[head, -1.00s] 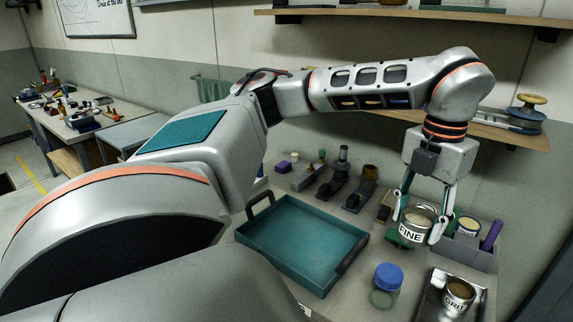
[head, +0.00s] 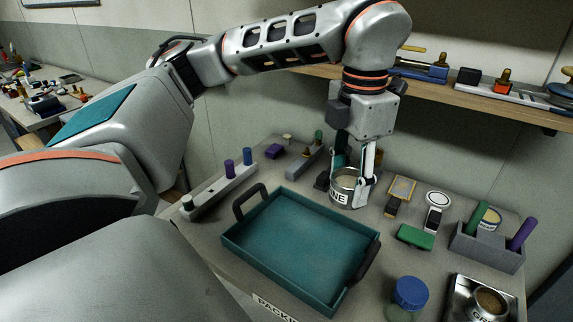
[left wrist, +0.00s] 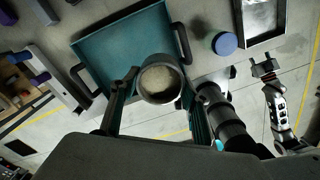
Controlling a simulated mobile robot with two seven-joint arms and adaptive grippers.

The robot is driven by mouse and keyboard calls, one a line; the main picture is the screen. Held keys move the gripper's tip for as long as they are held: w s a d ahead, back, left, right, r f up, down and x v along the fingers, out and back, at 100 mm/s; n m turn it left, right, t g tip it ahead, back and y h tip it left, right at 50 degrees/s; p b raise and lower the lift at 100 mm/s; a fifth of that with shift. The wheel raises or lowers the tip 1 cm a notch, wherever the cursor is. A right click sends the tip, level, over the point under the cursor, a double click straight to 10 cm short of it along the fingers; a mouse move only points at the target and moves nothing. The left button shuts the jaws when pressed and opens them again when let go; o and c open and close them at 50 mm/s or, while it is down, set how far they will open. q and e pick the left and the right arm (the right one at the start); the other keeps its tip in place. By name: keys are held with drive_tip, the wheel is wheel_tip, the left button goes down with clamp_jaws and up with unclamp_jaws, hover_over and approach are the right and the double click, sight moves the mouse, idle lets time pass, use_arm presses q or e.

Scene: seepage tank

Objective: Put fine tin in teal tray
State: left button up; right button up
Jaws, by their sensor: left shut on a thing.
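The fine tin (head: 341,195) is a metal can with a white label, of which only the end "NE" shows. My left gripper (head: 355,182) is shut on it, one finger on each side, and holds it upright behind the right back part of the teal tray (head: 293,262). The tray is empty and has dark handles. In the left wrist view the tin (left wrist: 160,82) shows pale contents and overlaps the edge of the tray (left wrist: 125,47). My right gripper (left wrist: 265,66) appears at the right of that view, empty, with its fingers apart.
A blue-lidded jar (head: 410,293) stands right of the tray. The grit tin (head: 488,303) sits in a metal tray at the front right. A grey caddy (head: 487,247), a green block (head: 415,237) and a rack (head: 222,192) stand around. A shelf (head: 450,95) runs behind.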

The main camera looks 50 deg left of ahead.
use_arm(q)
drive_tip(key=shift+s+a, duration=0.1)
drive_tip(key=shift+a, duration=0.4)
drive_tip(key=shift+a+f, duration=0.1)
drive_tip(key=shift+f, duration=0.3)
wheel_tip(320, 180, down, 19)
drive_tip(key=shift+f+b, duration=0.1)
drive_tip(key=shift+b, duration=0.7)
use_arm(e)
drive_tip(key=shift+w+a+f, duration=0.1)
drive_tip(key=shift+a+f, duration=0.2)
drive_tip(key=shift+f, duration=0.3)
drive_tip(key=shift+a+f, duration=0.3)
drive_tip(key=shift+f, duration=0.25)
use_arm(q)
drive_tip(key=shift+f, duration=0.2)
drive_tip(key=o, duration=1.2)
drive_tip(key=shift+r, duration=0.1)
